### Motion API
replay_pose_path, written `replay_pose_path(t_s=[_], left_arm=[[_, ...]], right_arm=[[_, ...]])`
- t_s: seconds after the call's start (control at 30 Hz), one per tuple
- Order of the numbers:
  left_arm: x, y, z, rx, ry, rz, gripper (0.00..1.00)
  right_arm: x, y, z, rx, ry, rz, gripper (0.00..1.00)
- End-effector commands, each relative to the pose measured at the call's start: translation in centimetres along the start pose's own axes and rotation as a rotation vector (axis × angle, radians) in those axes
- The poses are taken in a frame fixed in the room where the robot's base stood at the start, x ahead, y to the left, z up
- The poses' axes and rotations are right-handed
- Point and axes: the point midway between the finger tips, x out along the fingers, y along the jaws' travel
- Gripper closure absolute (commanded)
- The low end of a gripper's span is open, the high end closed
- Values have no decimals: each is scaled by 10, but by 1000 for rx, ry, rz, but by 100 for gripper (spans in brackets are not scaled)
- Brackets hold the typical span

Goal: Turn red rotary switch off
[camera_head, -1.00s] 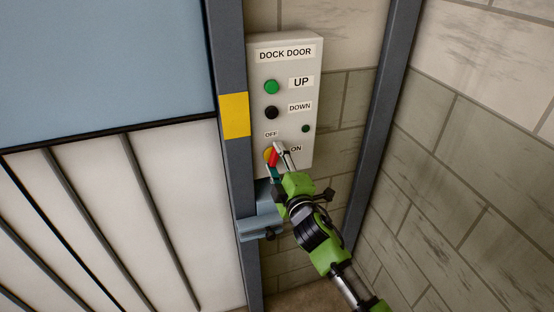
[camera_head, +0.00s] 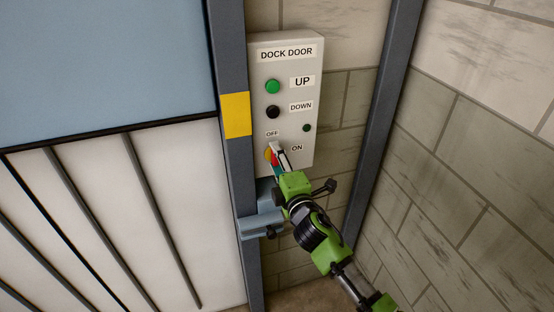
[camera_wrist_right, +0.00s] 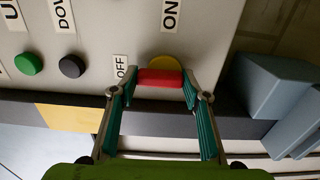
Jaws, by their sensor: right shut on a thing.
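The red rotary switch handle (camera_wrist_right: 160,78) sits on a yellow round base (camera_wrist_right: 165,62) low on the grey control box (camera_head: 259,120). My right gripper (camera_head: 277,154) is at the handle, and its fingers cover most of it in the head view, where a little red (camera_head: 275,159) shows. In the wrist view, the two fingers of my right gripper (camera_wrist_right: 160,84) lie on either side of the handle and are shut on it. The OFF label (camera_head: 272,134) is above the switch and the ON label (camera_head: 297,148) is to its right. My left gripper is not in view.
A green UP button (camera_head: 272,87), a black DOWN button (camera_head: 273,112) and a small dark green light (camera_head: 306,128) are above the switch. A blue-grey bracket (camera_head: 259,222) juts out just below the box. A grey post (camera_head: 229,60) stands to the left.

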Motion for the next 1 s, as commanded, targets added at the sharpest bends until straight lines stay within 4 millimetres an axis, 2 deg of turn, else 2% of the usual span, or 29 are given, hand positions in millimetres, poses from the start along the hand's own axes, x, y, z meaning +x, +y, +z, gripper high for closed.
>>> replay_pose_path(t_s=[0.1, 0.13, 0.17, 0.2, 0.53, 0.67, 0.77, 1.0], left_arm=[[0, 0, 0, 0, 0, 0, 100], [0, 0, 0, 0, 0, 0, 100], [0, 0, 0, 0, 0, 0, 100], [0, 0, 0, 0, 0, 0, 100], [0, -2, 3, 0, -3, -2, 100], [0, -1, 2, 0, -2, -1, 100], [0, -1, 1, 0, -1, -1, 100], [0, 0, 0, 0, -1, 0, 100]], right_arm=[[0, -1, 0, -5, 0, -1, 79], [0, -1, 0, -5, 0, -1, 50], [0, -1, 0, -5, 0, -1, 42], [0, -1, 0, -4, 0, -1, 40], [-1, -1, 0, -1, 0, -1, 40], [-9, -1, 0, -1, 0, -1, 40], [-22, -2, 1, -1, 0, -2, 40], [-68, -2, 0, -1, 1, -2, 40]])
